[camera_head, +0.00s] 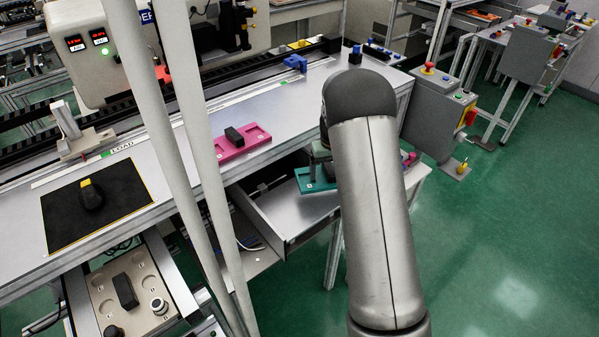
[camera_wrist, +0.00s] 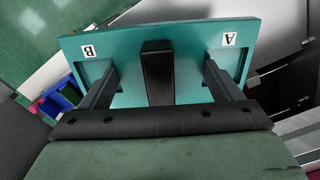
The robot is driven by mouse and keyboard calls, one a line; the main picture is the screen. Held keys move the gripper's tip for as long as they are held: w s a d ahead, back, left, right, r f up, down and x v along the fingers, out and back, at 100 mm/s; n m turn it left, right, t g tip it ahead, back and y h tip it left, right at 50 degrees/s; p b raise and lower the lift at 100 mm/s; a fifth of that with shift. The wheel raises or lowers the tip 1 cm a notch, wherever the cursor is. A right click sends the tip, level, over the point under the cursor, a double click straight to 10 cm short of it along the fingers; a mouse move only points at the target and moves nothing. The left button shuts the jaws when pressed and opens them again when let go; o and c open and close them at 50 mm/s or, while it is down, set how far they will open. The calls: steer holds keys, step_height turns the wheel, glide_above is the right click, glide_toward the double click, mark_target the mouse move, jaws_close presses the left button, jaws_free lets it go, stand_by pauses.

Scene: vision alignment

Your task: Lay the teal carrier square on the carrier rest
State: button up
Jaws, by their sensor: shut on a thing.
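The teal carrier (camera_head: 312,181) shows in the head view left of my arm, over the open drawer; part of it is hidden by the arm. In the wrist view the teal carrier (camera_wrist: 200,38) fills the top middle, tilted in the picture, with labels B and A at its ends and a black block (camera_wrist: 157,75) standing in its middle. My gripper (camera_wrist: 160,68) is shut on the carrier, one finger on each side of the block with gaps to it. Exact finger contacts are unclear. I cannot tell which surface is the carrier rest.
A pink carrier (camera_head: 243,143) with a black block lies on the bench. A black mat (camera_head: 65,217) with a yellow-tipped dark object lies at left. An open metal drawer (camera_head: 284,215) sticks out below the bench. A blue fixture (camera_head: 296,63) stands behind. Pale posts cross the view.

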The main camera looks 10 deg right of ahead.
mark_target(303, 184)
steer(key=a+n, duration=0.1)
steer(key=a, duration=0.2)
steer(key=s+a+r+n, duration=0.1)
steer(key=a+n, duration=0.1)
steer(key=a, duration=0.1)
steer(key=a+n, duration=0.2)
steer(key=shift+s+a+r, duration=0.25)
steer(key=shift+a+r, duration=0.1)
steer(key=shift+a, duration=0.05)
steer(key=shift+d, duration=0.1)
steer(key=shift+f, duration=0.25)
steer(key=shift+f+b, duration=2.75)
steer(key=shift+f, duration=0.7)
steer(key=shift+f, duration=0.3)
steer(key=o, duration=1)
